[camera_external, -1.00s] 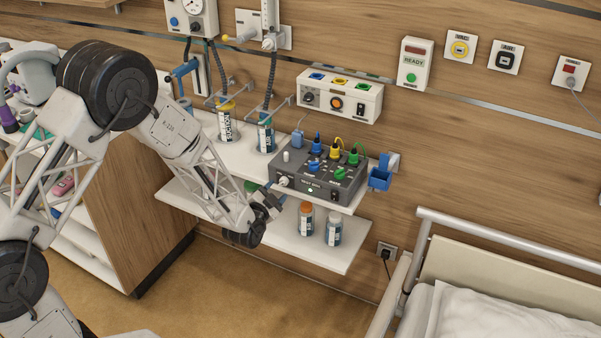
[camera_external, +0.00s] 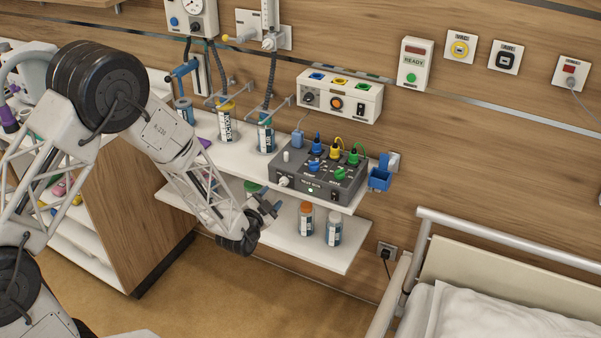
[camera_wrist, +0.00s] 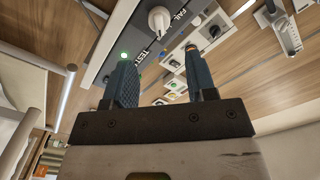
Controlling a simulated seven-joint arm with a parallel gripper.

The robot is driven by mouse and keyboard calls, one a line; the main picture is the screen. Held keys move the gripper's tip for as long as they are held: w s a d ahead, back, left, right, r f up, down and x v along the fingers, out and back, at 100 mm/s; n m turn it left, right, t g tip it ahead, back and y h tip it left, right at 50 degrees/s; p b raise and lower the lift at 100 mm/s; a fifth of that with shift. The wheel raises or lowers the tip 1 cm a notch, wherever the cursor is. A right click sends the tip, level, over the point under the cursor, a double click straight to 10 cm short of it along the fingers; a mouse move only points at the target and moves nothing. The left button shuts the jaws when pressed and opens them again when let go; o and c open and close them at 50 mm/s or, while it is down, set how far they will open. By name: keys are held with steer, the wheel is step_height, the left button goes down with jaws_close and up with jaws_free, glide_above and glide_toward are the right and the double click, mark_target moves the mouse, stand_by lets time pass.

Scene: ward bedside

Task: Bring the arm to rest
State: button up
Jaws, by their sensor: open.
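My gripper (camera_external: 268,205) is in front of the bedside shelves in the external view, near the left end of the grey console. In the wrist view its two fingers (camera_wrist: 163,85) stand apart with nothing between them. The grey console (camera_external: 312,182) sits on the upper shelf with blue, yellow and green plugs on it and a lit green light on its front. In the wrist view the console (camera_wrist: 130,35) shows close beyond the fingers, with a white knob and the green light. I cannot tell the exact gap between fingers and console.
Two bottles, one orange-capped (camera_external: 306,218) and one white-capped (camera_external: 334,227), stand on the lower shelf (camera_external: 290,245) to the right of my gripper. A blue holder (camera_external: 380,178) is at the shelf's right end. The bed (camera_external: 500,305) is at right. Floor in front is clear.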

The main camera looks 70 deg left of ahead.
steer(key=w+d+r+h, duration=0.5)
steer(key=d+r, duration=0.4)
steer(key=d, duration=0.3)
steer(key=s+d+r+g+h, duration=0.35)
steer(key=d+r, duration=0.35)
steer(key=d, duration=0.6)
steer(key=s+d+r+g+h, duration=0.2)
steer(key=s+d+r, duration=0.3)
steer(key=s+d, duration=0.4)
steer(key=s+d+r+m+g+h, duration=0.1)
steer(key=s+d+r+g, duration=0.3)
steer(key=s+d, duration=0.6)
steer(key=shift+s+r+g+h, duration=0.45)
steer(key=shift+s+h, duration=0.3)
steer(key=shift+s, duration=2.95)
